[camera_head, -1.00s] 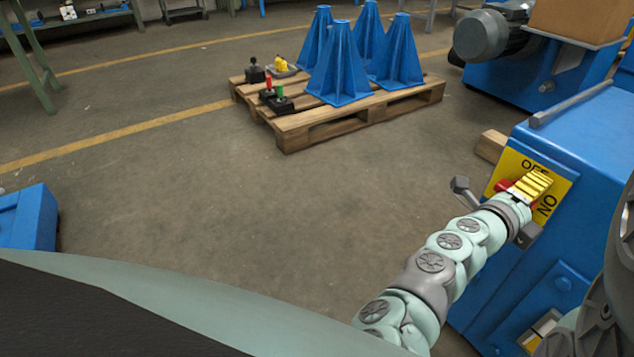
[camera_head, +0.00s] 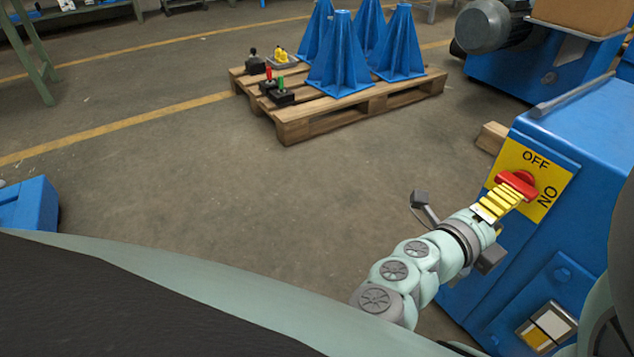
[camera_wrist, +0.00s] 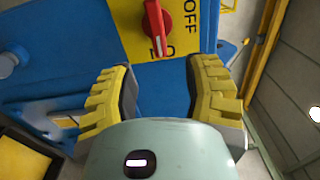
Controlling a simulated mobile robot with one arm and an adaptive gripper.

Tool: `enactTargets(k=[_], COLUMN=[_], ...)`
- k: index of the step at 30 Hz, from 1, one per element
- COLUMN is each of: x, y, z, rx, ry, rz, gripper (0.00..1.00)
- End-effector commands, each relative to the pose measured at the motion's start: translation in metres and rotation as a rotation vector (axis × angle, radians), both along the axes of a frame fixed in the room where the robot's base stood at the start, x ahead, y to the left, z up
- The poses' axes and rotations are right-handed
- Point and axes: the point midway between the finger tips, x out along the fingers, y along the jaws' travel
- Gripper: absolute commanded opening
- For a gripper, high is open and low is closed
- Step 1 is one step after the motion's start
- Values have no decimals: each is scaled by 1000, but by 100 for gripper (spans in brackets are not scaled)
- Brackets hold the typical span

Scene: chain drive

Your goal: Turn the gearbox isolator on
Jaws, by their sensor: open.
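The gearbox isolator is a red rotary handle (camera_head: 516,185) on a yellow plate (camera_head: 556,178) marked OFF and ON, fixed to a blue housing. In the head view the handle's bar runs toward the ON lettering. The wrist view shows the red handle (camera_wrist: 155,25), with a white mark at its lower end, on the plate (camera_wrist: 126,32); the lettering below it is partly hidden. My gripper (camera_head: 498,203) is in front of the handle, its yellow fingers just short of it. The wrist view shows my gripper (camera_wrist: 162,68) open and empty, fingers apart, handle beyond the gap.
The blue housing (camera_head: 585,125) fills the right side. A wooden pallet (camera_head: 330,118) with blue cone-like stands (camera_head: 342,65) and small lever switches is farther back. A blue box (camera_head: 28,203) is at left. The floor between is clear.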

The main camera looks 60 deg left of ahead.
Motion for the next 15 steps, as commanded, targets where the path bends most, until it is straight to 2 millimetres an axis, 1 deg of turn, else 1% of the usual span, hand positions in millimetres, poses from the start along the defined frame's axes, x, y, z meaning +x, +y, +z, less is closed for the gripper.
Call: enactTargets(k=[1, 6, 15], x=[-7, -17, -20], y=[2, 2, 2], z=[0, -1, 0], rx=[-1, -2, -2], ry=[1, 2, 0], rz=[9, 9, 7], gripper=[48, 48, 48])
